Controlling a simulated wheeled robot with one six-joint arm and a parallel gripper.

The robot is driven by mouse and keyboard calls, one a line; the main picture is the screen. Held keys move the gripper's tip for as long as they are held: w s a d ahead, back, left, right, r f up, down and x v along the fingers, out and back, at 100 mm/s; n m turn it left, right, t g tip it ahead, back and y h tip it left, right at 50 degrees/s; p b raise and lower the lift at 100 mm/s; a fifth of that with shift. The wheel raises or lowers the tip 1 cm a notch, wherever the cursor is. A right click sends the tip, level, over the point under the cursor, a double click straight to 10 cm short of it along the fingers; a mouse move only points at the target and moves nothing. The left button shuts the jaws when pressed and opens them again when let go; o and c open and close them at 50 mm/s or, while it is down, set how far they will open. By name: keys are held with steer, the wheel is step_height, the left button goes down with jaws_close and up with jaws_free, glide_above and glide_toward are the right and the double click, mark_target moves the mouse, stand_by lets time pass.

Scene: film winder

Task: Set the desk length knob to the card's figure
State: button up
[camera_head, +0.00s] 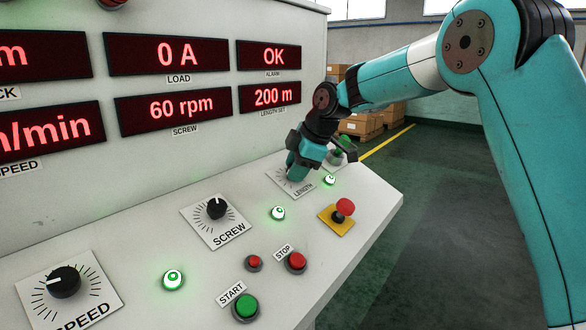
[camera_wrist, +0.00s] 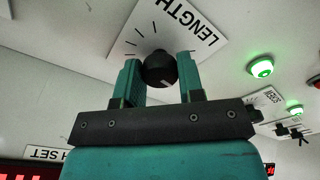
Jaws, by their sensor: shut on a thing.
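The black length knob (camera_wrist: 160,70) sits on its white dial plate (camera_wrist: 205,32) marked LENGTH in the wrist view. My gripper (camera_wrist: 159,76) has its two teal fingers on either side of the knob, shut on it. In the head view my gripper (camera_head: 298,168) covers the knob, and the LENGTH plate (camera_head: 303,191) shows around it. The length set display (camera_head: 270,96) reads 200 m. The card with the figure cannot be made out in either view.
The screw knob (camera_head: 216,208) and speed knob (camera_head: 64,281) are to the left on the sloped desk. A red emergency button (camera_head: 344,207), green start button (camera_head: 245,306), red stop button (camera_head: 296,261) and lit green buttons (camera_head: 278,213) are near. The alarm display (camera_head: 269,56) reads OK.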

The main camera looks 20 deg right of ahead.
steer(key=shift+s+a+f, duration=0.1)
steer(key=shift+s+f, duration=0.05)
steer(key=shift+f, duration=0.05)
steer(key=o, duration=0.9)
steer(key=shift+r, duration=0.1)
steer(key=shift+d+r, duration=0.3)
steer(key=shift+r, duration=0.2)
steer(key=p+v, duration=0.1)
steer(key=v, duration=1.5)
steer(key=shift+s+r, duration=0.15)
